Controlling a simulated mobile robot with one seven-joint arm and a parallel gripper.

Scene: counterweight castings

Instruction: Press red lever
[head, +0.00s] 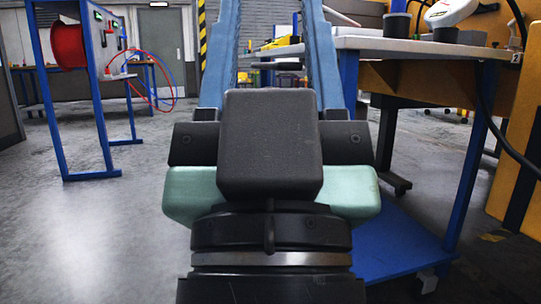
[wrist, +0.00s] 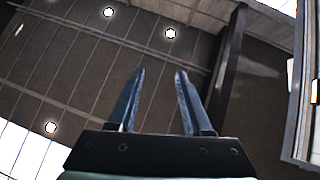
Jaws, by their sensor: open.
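I cannot make out a red lever in either view. My gripper (head: 268,40) fills the middle of the head view, seen from behind, with its two long blue fingers running up toward the top edge. In the wrist view the fingers of my gripper (wrist: 160,73) point up and stand apart, with nothing between them. It is open and empty. The wrist view looks up at a dark ceiling (wrist: 90,60) with several round lamps. My gripper body hides much of the centre of the head view.
At the left stands a blue frame (head: 94,100) with a red reel (head: 68,45) and a red hose loop (head: 152,95). At the right is a workbench (head: 420,48) with a blue lower shelf (head: 400,245). A yellow post (head: 525,150) stands at far right. Floor (head: 90,230) at left is clear.

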